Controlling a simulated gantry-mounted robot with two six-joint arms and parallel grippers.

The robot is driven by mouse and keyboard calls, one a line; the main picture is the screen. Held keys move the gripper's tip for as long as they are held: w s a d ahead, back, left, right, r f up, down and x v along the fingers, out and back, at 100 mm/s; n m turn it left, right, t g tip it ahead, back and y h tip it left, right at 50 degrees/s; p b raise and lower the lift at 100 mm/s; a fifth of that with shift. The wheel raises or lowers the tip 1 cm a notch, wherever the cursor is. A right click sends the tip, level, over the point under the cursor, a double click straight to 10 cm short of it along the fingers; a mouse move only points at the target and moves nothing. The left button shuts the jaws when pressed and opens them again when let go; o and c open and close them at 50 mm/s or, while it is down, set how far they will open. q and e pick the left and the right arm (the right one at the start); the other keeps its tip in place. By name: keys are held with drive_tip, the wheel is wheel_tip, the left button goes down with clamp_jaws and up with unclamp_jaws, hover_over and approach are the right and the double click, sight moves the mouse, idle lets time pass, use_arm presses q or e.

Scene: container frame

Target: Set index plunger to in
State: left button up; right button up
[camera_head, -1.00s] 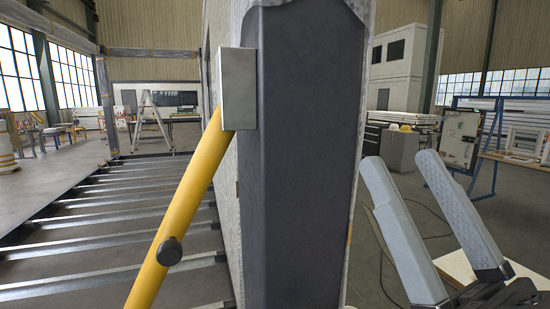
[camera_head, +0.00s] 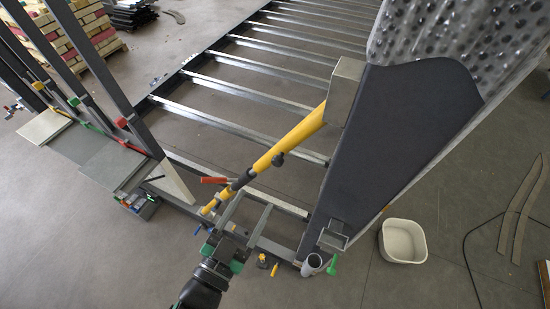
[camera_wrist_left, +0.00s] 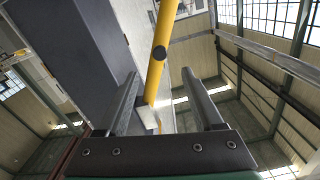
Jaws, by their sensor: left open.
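A yellow tube (camera_head: 290,138) slants down from a grey bracket (camera_head: 343,90) on a dark post (camera_head: 375,150). A dark round knob (camera_head: 278,159), which looks like the index plunger, sticks out from its side. The knob also shows in the left wrist view (camera_wrist_left: 159,54), beyond my fingertips. How far it stands out is too small to tell. My left gripper (camera_head: 253,203) is open below the knob, apart from it. In the left wrist view its two fingers (camera_wrist_left: 161,76) stand either side of the tube's line, with nothing gripped. My right gripper is out of view.
A red handle (camera_head: 213,180) sits near the tube's lower end. A metal slatted frame (camera_head: 250,90) lies behind. A rack with coloured clips (camera_head: 125,122) stands at left. A white bin (camera_head: 402,241) and a grey cup (camera_head: 312,264) are at lower right.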

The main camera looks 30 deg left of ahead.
sight(276, 164)
use_arm(q)
drive_tip(key=w+p, duration=0.1)
drive_tip(key=w, duration=1)
drive_tip(key=shift+w, duration=0.2)
clamp_jaws()
